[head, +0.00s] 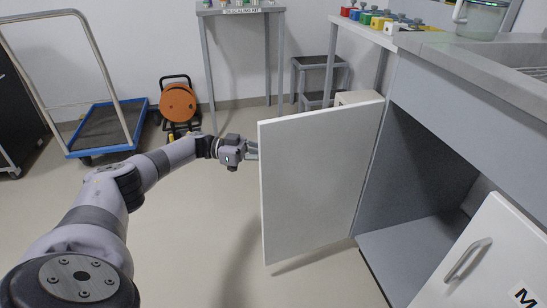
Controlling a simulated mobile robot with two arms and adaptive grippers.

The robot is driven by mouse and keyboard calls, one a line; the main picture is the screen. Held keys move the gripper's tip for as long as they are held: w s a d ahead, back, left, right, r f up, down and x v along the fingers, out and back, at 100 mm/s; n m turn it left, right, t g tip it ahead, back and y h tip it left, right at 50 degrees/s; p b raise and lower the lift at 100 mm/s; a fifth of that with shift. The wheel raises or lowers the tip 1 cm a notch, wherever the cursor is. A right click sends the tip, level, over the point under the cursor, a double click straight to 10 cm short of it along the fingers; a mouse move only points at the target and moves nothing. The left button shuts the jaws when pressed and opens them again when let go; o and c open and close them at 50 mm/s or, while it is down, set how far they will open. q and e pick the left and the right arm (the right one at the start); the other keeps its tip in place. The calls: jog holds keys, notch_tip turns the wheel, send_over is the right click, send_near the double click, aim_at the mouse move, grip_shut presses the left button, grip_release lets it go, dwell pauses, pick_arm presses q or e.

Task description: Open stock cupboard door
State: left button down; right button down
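A white cupboard door (316,182) stands swung wide open, out from the grey cabinet under the counter. The open compartment (415,160) shows a grey inside wall and a bare shelf floor. My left gripper (253,150) is at the door's free edge, near its upper part. Its fingertips are partly hidden by the door, so I cannot tell whether they touch it or hold anything. No handle shows on the visible face of this door. My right gripper is out of view.
A second white door (485,265) with a metal handle (467,259) is at lower right. A blue trolley (105,130), an orange cable reel (178,103) and a grey stool (319,65) stand behind. The floor left of the open door is clear.

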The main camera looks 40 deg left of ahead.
pick_arm(q)
jog(key=c, duration=1.7)
grip_release()
jog(key=shift+a, duration=0.1)
jog(key=shift+v, duration=3.65)
jog(key=shift+a, duration=0.1)
